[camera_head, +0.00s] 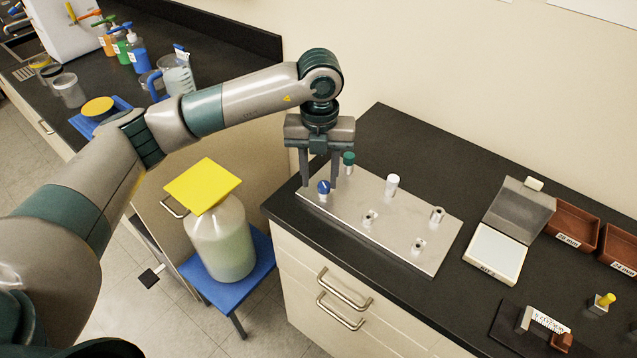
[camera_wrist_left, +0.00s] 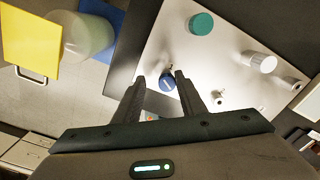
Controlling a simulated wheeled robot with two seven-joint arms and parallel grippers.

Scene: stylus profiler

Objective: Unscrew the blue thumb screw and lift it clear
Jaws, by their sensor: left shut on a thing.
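The blue thumb screw (camera_head: 323,187) is at the left front corner of the pale metal plate (camera_head: 400,222) on the black bench. My left gripper (camera_head: 319,185) reaches down from above, with one finger on each side of the blue screw, and is shut on it. The wrist view shows the blue screw (camera_wrist_left: 167,82) between the fingertips (camera_wrist_left: 160,77). I cannot tell whether its lower end is clear of the plate. A green thumb screw (camera_head: 349,158) and a white one (camera_head: 392,183) stand on the same plate. My right gripper is not in view.
Bare posts (camera_head: 370,217) stand elsewhere on the plate. A scale with a raised lid (camera_head: 497,253) and brown trays (camera_head: 572,228) are to the right. A yellow-topped jar (camera_head: 222,240) stands on a blue stool left of the bench. The bench behind the plate is clear.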

